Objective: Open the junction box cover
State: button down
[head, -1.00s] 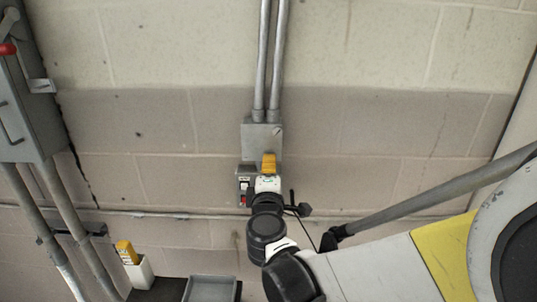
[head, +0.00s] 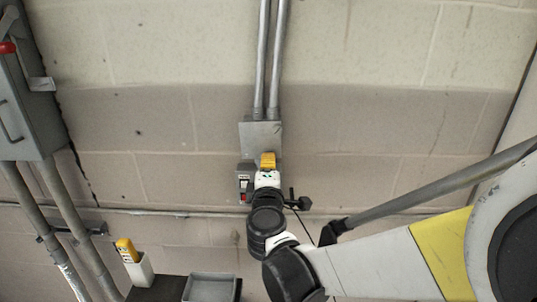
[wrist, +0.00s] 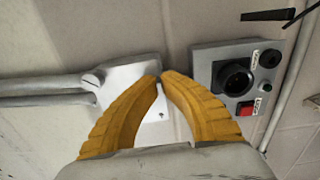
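The junction box (head: 261,134) is a small grey box on the wall at the lower end of two conduits, in the middle of the head view. In the wrist view its pale cover (wrist: 125,74) lies behind and left of my fingertips, with a small round knob on its left side. My gripper (head: 268,156) is at the box's lower edge in the head view. In the wrist view my gripper's yellow fingers (wrist: 161,76) meet at their tips over the cover's right edge. Nothing clear shows between them; contact with the cover cannot be told.
A grey control panel (wrist: 207,62) with a black dial and a red button is close right of my fingers in the wrist view. A larger grey box (head: 32,105) with a red-tipped lever is at far left. A grey tray (head: 211,287) sits below.

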aim_at(252, 134)
notch_tip(252, 134, up, 2)
jog(key=n+p, duration=0.1)
jog(key=n, duration=0.2)
jog(key=shift+r+n, duration=0.1)
jog(key=shift+n, duration=0.2)
jog(key=r+n, duration=0.1)
jog(key=n, duration=0.1)
jog(key=a+r+n+p, duration=0.1)
jog(key=n, duration=0.1)
jog(key=shift+r+n, duration=0.1)
jog(key=shift+n, duration=0.2)
jog(key=n, duration=0.1)
jog(key=a+r+n, duration=0.1)
jog(key=n+p, duration=0.1)
jog(key=shift+w+a+r+n, duration=0.1)
jog(key=shift+a+r+n, duration=0.05)
jog(key=shift+a+n, duration=0.15)
jog(key=shift+a+r+n, duration=0.25)
jog(key=shift+a+n, duration=0.2)
jog(key=shift+n, duration=0.55)
jog(key=shift+a+r+n, duration=0.25)
jog(key=shift+a+n, duration=0.2)
jog(key=shift+n, duration=0.55)
jog(key=c, duration=1.9)
grip_release()
